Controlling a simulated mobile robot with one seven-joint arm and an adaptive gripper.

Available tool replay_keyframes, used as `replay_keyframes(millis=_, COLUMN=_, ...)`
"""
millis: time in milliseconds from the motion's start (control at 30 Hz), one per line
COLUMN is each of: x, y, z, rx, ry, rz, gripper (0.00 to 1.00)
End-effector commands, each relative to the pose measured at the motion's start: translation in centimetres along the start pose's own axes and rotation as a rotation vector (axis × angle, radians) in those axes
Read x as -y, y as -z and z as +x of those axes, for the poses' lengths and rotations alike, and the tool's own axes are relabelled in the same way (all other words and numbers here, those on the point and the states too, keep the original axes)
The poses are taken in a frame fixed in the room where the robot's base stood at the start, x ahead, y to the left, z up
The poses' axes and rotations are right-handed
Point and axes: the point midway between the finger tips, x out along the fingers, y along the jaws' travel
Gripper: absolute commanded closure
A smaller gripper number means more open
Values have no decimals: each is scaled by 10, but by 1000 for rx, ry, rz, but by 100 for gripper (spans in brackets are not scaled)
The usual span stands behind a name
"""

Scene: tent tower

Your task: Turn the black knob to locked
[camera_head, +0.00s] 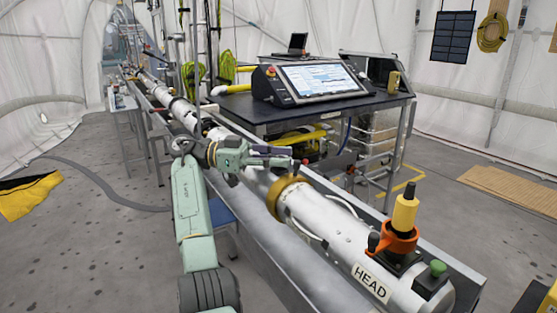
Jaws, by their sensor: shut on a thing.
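My gripper (292,157) is pale green with dark fingers. It reaches to the right over the long silver tube (325,215), just behind the brass collar (291,188). Its fingers are shut on a small dark thing at the fingertips, largely hidden by them. I cannot tell whether it is the black knob. A small part with a red tip shows beside the fingertips. I cannot read any locked mark.
The yellow-topped cylinder (405,210) and a green button on a black box (433,280) stand near the HEAD label. A black table (235,103) with a tilted screen (322,80) stands behind the tube. Open floor (95,225) lies at left.

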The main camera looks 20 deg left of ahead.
Motion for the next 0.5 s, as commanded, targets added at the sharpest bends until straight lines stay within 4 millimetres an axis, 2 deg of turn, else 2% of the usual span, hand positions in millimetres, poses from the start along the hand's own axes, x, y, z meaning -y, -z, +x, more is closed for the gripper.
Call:
replay_keyframes(millis=167, x=0, y=-1, z=0, rx=3, ry=-3, rz=-1, gripper=100)
replay_keyframes(millis=200, x=0, y=-2, z=0, rx=3, ry=-3, rz=-1, gripper=78)
replay_keyframes(millis=333, x=0, y=-1, z=0, rx=3, ry=-2, rz=-1, gripper=70)
replay_keyframes(millis=500, x=0, y=-1, z=0, rx=2, ry=-1, rz=-1, gripper=70)
